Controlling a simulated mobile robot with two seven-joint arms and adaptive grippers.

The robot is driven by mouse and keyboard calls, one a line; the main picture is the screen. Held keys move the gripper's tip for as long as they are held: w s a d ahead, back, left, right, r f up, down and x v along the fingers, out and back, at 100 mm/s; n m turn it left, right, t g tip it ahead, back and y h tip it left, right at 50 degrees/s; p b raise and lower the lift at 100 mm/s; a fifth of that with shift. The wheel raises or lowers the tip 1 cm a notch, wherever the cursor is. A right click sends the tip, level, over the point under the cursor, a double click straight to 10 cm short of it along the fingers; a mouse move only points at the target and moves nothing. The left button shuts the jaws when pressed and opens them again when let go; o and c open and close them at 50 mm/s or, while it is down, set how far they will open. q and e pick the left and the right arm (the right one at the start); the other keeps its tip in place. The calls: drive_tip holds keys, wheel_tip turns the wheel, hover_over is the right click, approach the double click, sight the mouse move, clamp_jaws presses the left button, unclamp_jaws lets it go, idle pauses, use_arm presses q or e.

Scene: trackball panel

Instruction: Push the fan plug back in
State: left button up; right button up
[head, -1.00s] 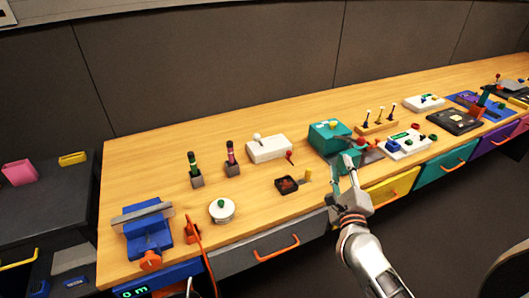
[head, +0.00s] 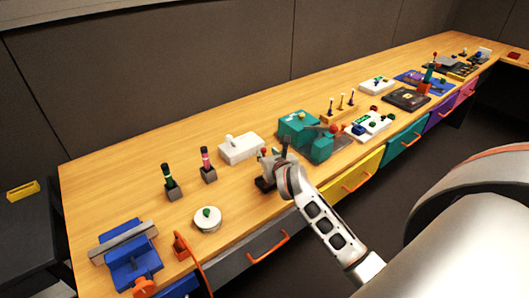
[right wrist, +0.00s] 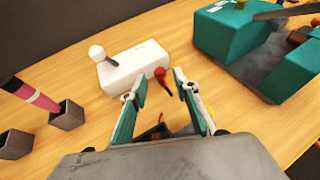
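No part is plainly recognisable as the fan plug. An orange piece (head: 181,247) with an orange strap or cord running over the front edge stands at the near left of the bench; I cannot tell whether it is the plug. My right gripper (head: 267,160) is over the bench in front of the white box (head: 241,148), partly hiding a small dark tray. In the right wrist view my right gripper (right wrist: 160,90) has its teal-padded fingers apart with nothing gripped. My left gripper is not in view.
A teal machine (head: 298,128) stands right of the gripper. Bare wood (head: 100,185) lies at the back left.

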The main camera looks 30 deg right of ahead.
sight(264, 153)
drive_tip(key=shift+x, duration=1.4)
drive_tip(key=shift+c, duration=0.3)
